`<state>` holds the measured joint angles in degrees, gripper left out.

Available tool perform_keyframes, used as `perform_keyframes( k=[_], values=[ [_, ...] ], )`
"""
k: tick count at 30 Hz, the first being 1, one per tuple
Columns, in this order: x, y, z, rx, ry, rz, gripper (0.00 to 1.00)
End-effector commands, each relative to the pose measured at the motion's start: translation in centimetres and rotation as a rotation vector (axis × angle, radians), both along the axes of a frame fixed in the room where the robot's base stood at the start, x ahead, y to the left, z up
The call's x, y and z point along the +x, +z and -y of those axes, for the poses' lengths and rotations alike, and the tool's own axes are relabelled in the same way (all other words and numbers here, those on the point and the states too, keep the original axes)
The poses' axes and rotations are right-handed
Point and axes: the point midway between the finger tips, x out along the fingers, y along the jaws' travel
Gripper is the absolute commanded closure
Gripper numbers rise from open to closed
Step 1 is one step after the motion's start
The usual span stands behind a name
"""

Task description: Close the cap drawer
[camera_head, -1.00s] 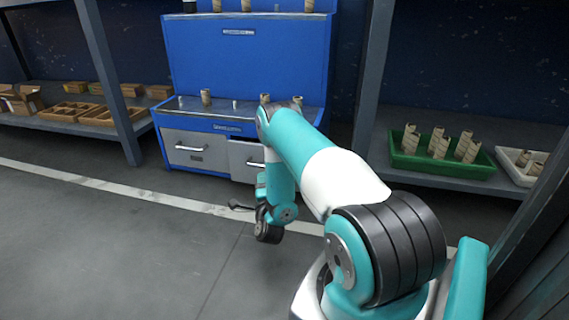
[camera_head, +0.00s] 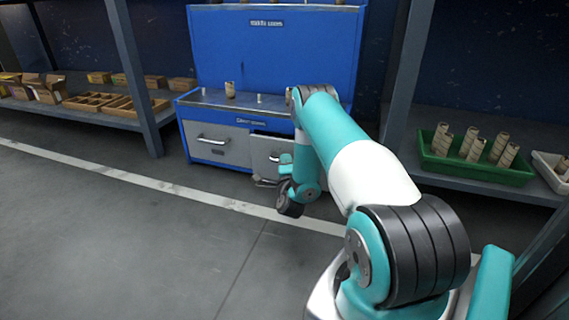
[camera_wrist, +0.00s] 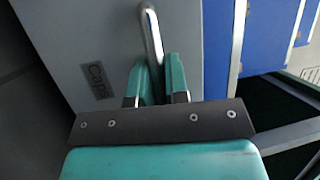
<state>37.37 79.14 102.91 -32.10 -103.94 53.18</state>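The cap drawer (camera_head: 261,148) is the right-hand grey drawer under the blue bench in the head view. It stands partly open, with a dark gap above its front. In the wrist view its grey front (camera_wrist: 105,35) carries a "Caps" label and a metal bar handle (camera_wrist: 151,28). My gripper (camera_wrist: 157,68) is at the drawer front, with its two teal fingers close together on either side of the handle's lower part. They appear shut on it; the exact contact is hidden. In the head view my gripper (camera_head: 266,181) is small and partly behind my wrist.
The left drawer (camera_head: 212,140) is shut beside it. Cardboard tubes and small parts stand on the bench top (camera_head: 205,97). A shelf with boxes (camera_head: 90,110) is at left. A green crate of tubes (camera_head: 470,170) sits at right. The floor in front is clear.

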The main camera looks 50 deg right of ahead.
Motion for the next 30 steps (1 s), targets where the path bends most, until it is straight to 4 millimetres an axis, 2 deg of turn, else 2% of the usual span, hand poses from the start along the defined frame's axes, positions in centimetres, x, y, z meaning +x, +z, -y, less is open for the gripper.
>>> perform_keyframes(
  k=[7, 15, 24, 25, 27, 28, 30],
  values=[
    [0.2, 0.0, 0.3, 0.001, -0.001, 0.001, 1.0],
    [1.7, 0.0, 3.7, 0.001, 0.002, 0.001, 1.0],
    [1.9, 0.0, 4.1, -0.001, 0.004, 0.0, 1.0],
    [1.9, 0.0, 4.1, -0.002, 0.003, 0.001, 0.81],
    [1.9, 0.0, 4.1, -0.002, 0.003, 0.001, 0.65],
    [1.9, 0.0, 4.1, -0.001, 0.003, 0.0, 0.6],
    [1.9, 0.0, 4.0, -0.001, 0.004, 0.0, 0.6]
  ],
)
